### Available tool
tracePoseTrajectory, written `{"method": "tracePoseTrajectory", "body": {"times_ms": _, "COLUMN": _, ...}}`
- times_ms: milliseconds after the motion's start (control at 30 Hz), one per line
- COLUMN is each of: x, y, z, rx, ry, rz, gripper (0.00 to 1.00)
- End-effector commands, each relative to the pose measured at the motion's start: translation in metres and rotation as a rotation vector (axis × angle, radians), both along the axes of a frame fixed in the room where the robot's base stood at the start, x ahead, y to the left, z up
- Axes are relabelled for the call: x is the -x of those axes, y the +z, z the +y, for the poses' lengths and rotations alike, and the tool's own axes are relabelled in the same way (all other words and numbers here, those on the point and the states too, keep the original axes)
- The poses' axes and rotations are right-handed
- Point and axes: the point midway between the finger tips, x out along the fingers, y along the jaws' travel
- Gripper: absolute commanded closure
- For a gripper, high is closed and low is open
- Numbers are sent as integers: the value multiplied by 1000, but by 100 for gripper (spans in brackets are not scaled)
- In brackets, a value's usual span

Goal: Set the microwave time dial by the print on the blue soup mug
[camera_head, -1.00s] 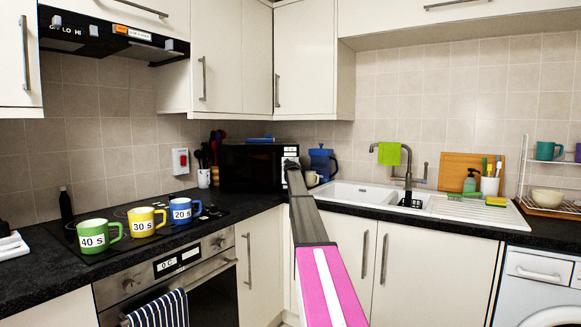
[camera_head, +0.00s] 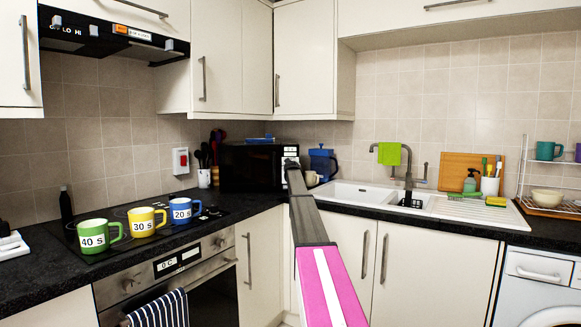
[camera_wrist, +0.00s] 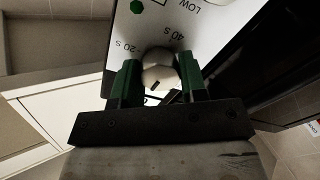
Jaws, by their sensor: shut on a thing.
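The blue soup mug (camera_head: 183,210) stands on the hob, rightmost of three mugs, with "20 s" printed on its white label. The black microwave (camera_head: 247,168) stands in the back corner; my arm covers part of its panel in the head view. In the wrist view, the pale round time dial (camera_wrist: 158,72) sits on the white panel (camera_wrist: 185,45), with "20 S" and "40 S" printed beside it. My gripper (camera_wrist: 160,78) is shut on the dial, one green finger on each side. A dark mark shows on the dial's lower side in the wrist view, pointing away from both labels.
A green mug (camera_head: 94,237) printed "40 s" and a yellow mug (camera_head: 142,222) printed "30 s" stand beside the blue one. A blue jug (camera_head: 321,163) stands right of the microwave, near the white sink (camera_head: 350,193).

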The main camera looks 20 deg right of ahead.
Motion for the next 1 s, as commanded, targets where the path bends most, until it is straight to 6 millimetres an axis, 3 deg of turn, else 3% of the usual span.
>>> {"method": "tracePoseTrajectory", "body": {"times_ms": 1000, "x": 0, "y": 0, "z": 0, "rx": -861, "ry": 0, "rz": -263, "gripper": 84}}
